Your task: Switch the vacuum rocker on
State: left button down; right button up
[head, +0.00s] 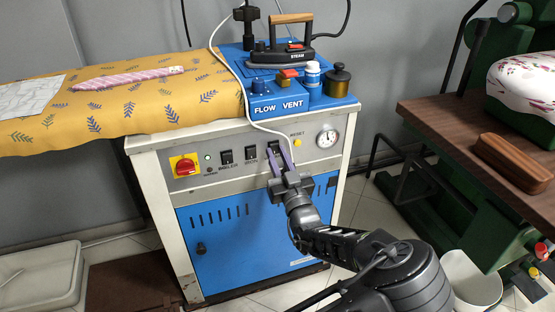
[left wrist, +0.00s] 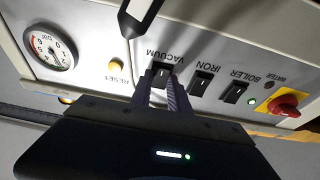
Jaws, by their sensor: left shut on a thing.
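Which way the rocker is tipped cannot be told. The iron rocker (left wrist: 202,83) and boiler rocker (left wrist: 236,92) stand beside it, untouched. My right gripper is not in view.
A red and yellow rotary switch (head: 185,165) sits left on the panel. A yellow reset button (head: 297,142) and a pressure gauge (head: 327,139) sit to the right. A white cable (head: 243,95) hangs down across the panel close to my gripper. A wooden table (head: 440,118) stands at right.

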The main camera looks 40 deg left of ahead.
pick_arm(q)
jog(key=c, duration=1.2)
grip_release()
jog(key=shift+c, duration=0.2)
jog(key=v, duration=0.8)
jog(key=shift+p, duration=0.35)
